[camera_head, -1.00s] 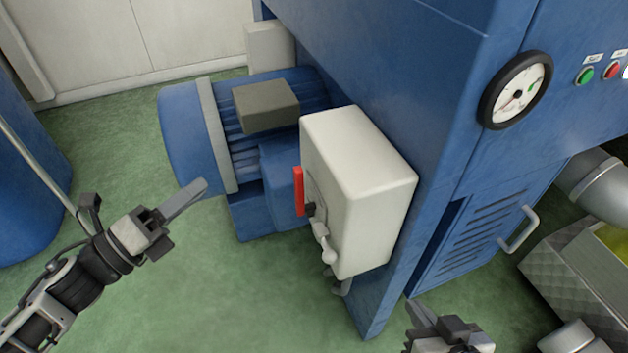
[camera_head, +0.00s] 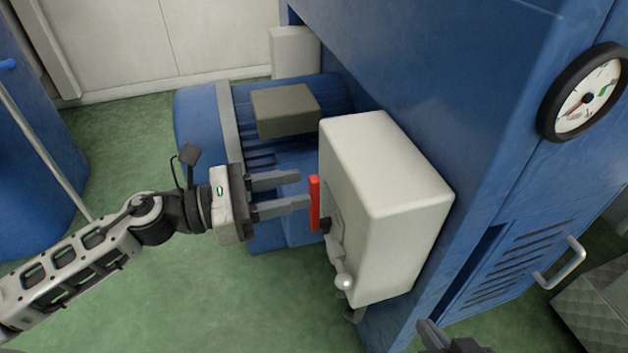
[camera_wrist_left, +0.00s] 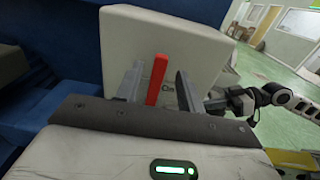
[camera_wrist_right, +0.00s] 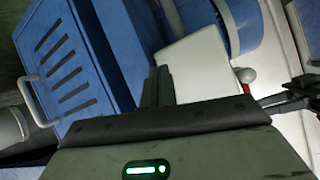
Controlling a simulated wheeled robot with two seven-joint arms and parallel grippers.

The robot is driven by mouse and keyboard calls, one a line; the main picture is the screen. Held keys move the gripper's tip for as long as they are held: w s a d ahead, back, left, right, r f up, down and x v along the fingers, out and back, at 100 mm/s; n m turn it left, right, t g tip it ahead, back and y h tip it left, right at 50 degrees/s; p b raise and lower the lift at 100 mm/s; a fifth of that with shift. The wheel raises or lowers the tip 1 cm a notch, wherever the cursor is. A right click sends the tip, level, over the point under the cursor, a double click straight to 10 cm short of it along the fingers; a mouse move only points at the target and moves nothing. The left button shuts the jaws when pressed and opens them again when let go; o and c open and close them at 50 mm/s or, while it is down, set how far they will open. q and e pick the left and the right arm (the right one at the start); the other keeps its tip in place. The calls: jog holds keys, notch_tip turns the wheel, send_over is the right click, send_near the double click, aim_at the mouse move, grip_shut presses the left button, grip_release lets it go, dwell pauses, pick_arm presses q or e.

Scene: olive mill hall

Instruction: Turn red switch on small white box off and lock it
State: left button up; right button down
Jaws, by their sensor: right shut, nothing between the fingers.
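The small white box (camera_head: 385,205) is mounted on the blue machine's side. Its red switch (camera_head: 315,203) stands upright on the box's left face. My left gripper (camera_head: 305,190) is open, its fingertips close to the switch. In the left wrist view the red switch (camera_wrist_left: 156,80) shows between the two fingers, beside the lettering "On" on the white box (camera_wrist_left: 120,40). I cannot tell whether the fingers touch it. Below the switch is a small lever with a pale ball (camera_head: 344,282). My right gripper (camera_head: 432,335) is shut and empty, low and right of the box.
A blue motor (camera_head: 195,130) with a grey-brown block on top stands behind the left gripper. The machine has a gauge (camera_head: 588,95) and a louvred door with a handle (camera_head: 562,265) at right. Green floor is open at lower left.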

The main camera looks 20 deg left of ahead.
aim_at(309, 186)
pick_arm(q)
jog(key=x, duration=0.3)
jog(key=shift+w+d+r+p, duration=0.1)
jog(key=shift+w+d+p, duration=0.05)
jog(key=shift+p, duration=0.15)
jog(key=shift+w+d, duration=0.2)
jog(key=shift+d, duration=0.15)
pick_arm(e)
jog(key=shift+d+f+g, duration=0.2)
jog(key=shift+f+g, duration=0.1)
jog(key=shift+f, duration=0.05)
jog(key=shift+w+r, duration=0.1)
pick_arm(q)
grip_shut()
